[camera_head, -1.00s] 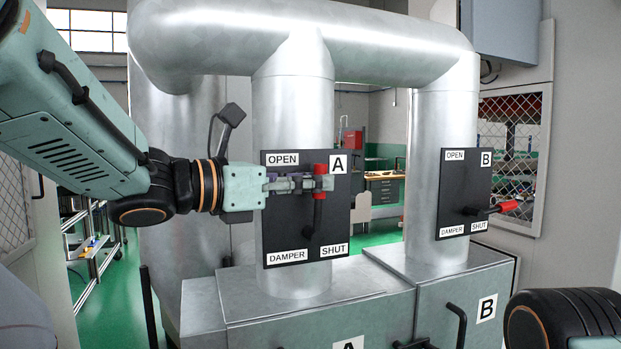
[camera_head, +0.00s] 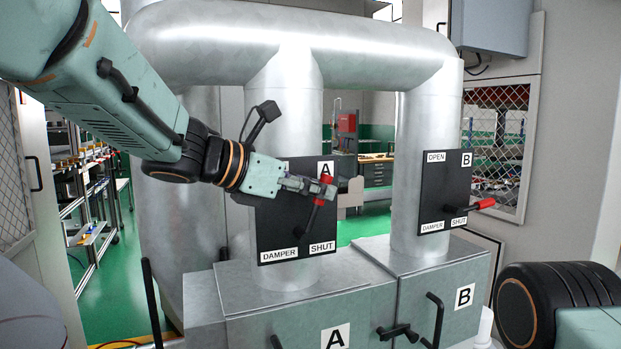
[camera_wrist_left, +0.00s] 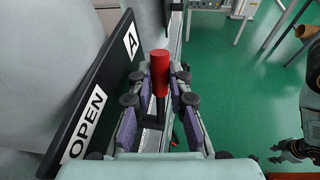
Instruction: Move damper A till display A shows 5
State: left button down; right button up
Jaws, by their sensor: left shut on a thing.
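Damper A is a black plate (camera_head: 290,228) on the left vertical duct, with a black lever ending in a red handle (camera_head: 324,192). The lever leans up and slightly right from its pivot near the plate's lower right. My left gripper (camera_head: 318,189) is shut on the red handle. In the left wrist view the red handle (camera_wrist_left: 160,74) stands between the two fingers, beside the plate marked A and OPEN. No display is readable in these views.
Damper B's plate (camera_head: 445,190) is on the right duct, its red handle (camera_head: 484,203) pointing right. Metal boxes marked A (camera_head: 300,322) and B (camera_head: 445,300) stand below, with black handles in front. Green floor lies left.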

pick_arm(q)
jog(key=c, duration=1.5)
grip_release()
jog(key=v, duration=0.7)
jog(key=shift+s+a, duration=0.1)
jog(key=shift+a, duration=0.1)
jog(key=shift+d, duration=0.1)
